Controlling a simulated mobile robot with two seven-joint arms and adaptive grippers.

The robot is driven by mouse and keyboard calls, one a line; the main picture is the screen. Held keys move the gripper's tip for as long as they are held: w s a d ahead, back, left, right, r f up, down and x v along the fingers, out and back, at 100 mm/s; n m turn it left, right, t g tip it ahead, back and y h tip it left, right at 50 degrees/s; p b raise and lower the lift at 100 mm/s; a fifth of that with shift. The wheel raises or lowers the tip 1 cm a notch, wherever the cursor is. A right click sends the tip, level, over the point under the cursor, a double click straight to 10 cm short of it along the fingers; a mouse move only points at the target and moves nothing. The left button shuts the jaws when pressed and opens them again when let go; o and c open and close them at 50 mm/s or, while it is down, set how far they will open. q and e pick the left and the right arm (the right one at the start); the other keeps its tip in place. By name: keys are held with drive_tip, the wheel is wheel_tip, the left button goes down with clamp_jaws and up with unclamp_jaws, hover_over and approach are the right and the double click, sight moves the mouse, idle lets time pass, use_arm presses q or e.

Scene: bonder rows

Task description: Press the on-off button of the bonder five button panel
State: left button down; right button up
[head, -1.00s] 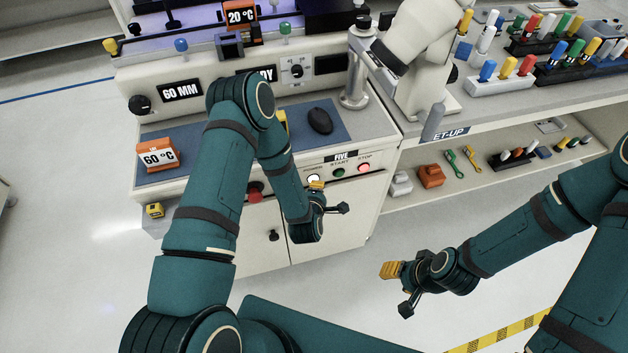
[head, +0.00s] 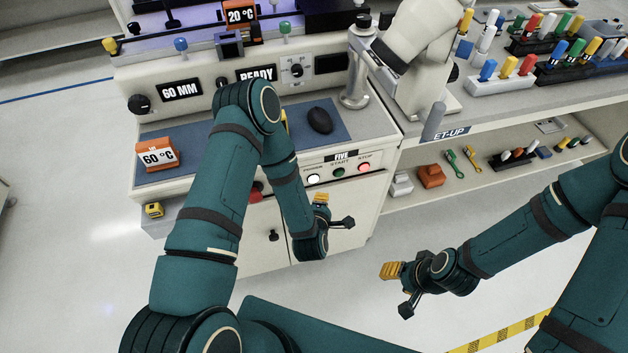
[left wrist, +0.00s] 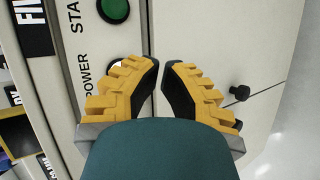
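The bonder's five button panel, labelled FIVE, is on the cabinet front in the head view. Its white POWER button (head: 313,178) is left of the green START button (head: 338,173) and the red STOP button (head: 364,168). My left gripper (head: 320,198) is just below the POWER button in the head view, apart from it in the picture. In the left wrist view, its yellow fingers (left wrist: 160,64) have their tips nearly together, holding nothing. The left finger partly hides the white POWER button (left wrist: 115,64). My right gripper (head: 391,270) is away over the floor; its opening is unclear.
A red knob (head: 255,192) on the cabinet front is partly hidden by my left arm. A black mouse (head: 320,121) lies on the blue mat. A lower shelf with tools (head: 462,160) is at the right. The floor before the cabinet is clear.

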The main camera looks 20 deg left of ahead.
use_arm(q)
drive_tip(key=shift+s+d, duration=0.55)
drive_tip(key=shift+s, duration=0.3)
idle(0.3)
drive_tip(key=s+d+r+m+g+h, duration=0.1)
drive_tip(key=s+m+g+h, duration=0.2)
drive_tip(key=s+m+g, duration=0.2)
drive_tip(key=s+d+r+m+g+h, duration=0.1)
drive_tip(key=s+d+m+g+h, duration=0.1)
drive_tip(key=s+m+g, duration=0.3)
drive_tip(key=s+m, duration=0.4)
drive_tip(key=m, duration=0.4)
drive_tip(key=shift+s+r+g+h, duration=0.25)
drive_tip(key=shift+r+g+h, duration=0.05)
drive_tip(key=shift+r+h, duration=0.1)
